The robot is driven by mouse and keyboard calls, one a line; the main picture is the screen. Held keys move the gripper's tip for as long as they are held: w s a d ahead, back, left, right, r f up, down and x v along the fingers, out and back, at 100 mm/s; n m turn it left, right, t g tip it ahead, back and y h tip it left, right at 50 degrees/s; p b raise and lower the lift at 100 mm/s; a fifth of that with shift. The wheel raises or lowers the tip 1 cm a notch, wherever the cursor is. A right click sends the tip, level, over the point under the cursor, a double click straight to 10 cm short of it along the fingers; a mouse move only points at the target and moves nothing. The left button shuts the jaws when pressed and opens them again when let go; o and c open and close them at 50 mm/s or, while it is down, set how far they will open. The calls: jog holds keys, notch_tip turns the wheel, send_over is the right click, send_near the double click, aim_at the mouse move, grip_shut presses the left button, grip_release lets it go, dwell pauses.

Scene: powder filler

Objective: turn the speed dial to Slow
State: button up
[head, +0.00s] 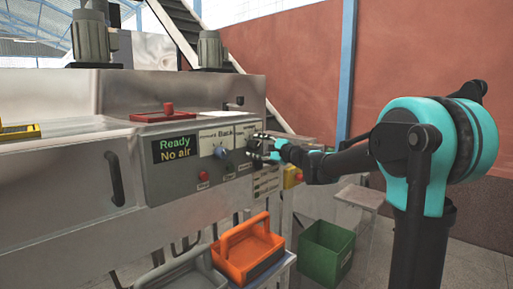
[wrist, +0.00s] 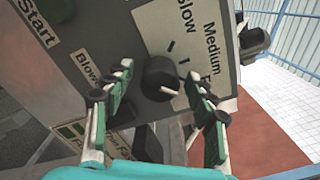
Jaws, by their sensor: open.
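The speed dial (wrist: 163,77) is a round black knob on a white label plate in the wrist view. Its white mark is at its lower right, on the side of the partly cut-off label starting with F. "Slow" (wrist: 184,16), partly cut off, and "Medium" (wrist: 211,48) are printed beyond it. My gripper (wrist: 158,82) is open, one finger to the left of the dial and one to the right; I cannot tell whether either touches it. In the head view my gripper (head: 259,147) is at the panel's right end and hides the dial.
The control panel (head: 180,185) has a display (head: 174,149) reading "Ready / No air", a blue knob (head: 220,152) and a red button (head: 203,175). An orange crate (head: 240,262) and a green bin (head: 325,250) stand below. A yellow-red switch (head: 292,176) is right of my gripper.

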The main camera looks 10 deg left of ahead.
jog(key=c, duration=1.1)
jog(key=shift+c, duration=0.2)
jog(key=shift+n, duration=0.4)
jog(key=n, duration=0.3)
jog(key=shift+n, duration=0.3)
jog(key=n, duration=0.4)
jog(key=shift+n, duration=0.3)
jog(key=n, duration=0.4)
jog(key=shift+n, duration=2.5)
jog(key=shift+f, duration=0.1)
